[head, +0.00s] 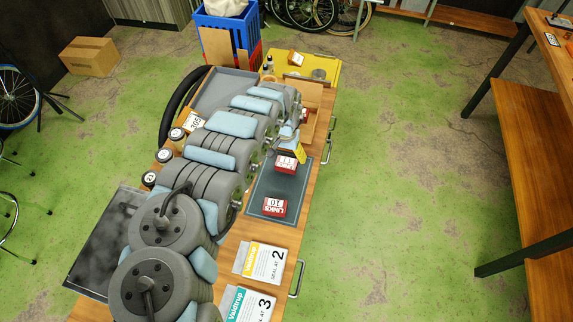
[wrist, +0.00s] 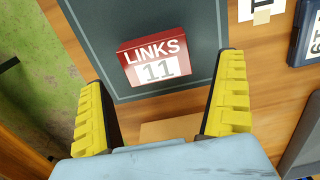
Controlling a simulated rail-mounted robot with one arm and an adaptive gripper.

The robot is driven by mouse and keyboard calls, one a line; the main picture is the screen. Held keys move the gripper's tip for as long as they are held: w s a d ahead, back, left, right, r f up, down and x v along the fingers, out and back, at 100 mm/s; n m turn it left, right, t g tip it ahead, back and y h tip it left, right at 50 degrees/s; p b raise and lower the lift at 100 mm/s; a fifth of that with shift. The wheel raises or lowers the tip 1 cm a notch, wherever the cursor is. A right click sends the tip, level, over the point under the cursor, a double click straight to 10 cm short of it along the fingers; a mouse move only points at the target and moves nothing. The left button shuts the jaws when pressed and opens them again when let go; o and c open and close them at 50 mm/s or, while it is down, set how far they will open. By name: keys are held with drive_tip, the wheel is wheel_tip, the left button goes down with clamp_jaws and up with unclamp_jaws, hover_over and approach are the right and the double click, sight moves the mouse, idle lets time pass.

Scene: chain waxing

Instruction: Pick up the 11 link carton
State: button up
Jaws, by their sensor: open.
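The 11 link carton (wrist: 154,61) is a small red and white box marked "LINKS 11". In the wrist view it lies on a dark mat (wrist: 100,18), between and a little beyond the yellow fingers of my gripper (wrist: 165,100). My gripper is open, and no contact with the carton shows. In the head view the carton (head: 286,164) is at the far part of the mat (head: 270,183), right by my gripper (head: 294,150), which partly covers that area. A similar red carton marked 10 (head: 275,207) lies at the near end of the mat.
My arm covers much of the wooden bench. Cards marked 2 (head: 265,263) and 3 (head: 250,306) lie at the near end. A yellow tray (head: 322,68) with small items and a blue crate (head: 228,38) are at the far end. Green floor lies right of the bench.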

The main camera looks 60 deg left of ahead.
sight(286, 163)
drive_tip(key=shift+w+d+f+b, duration=0.15)
drive_tip(key=shift+f+b, duration=0.1)
drive_tip(key=shift+f, duration=1)
drive_tip(key=shift+s+d+f+b, duration=0.1)
drive_tip(key=shift+d+f+b, duration=0.1)
drive_tip(key=shift+f, duration=1.05)
drive_tip(key=shift+a, duration=0.1)
drive_tip(key=c, duration=1)
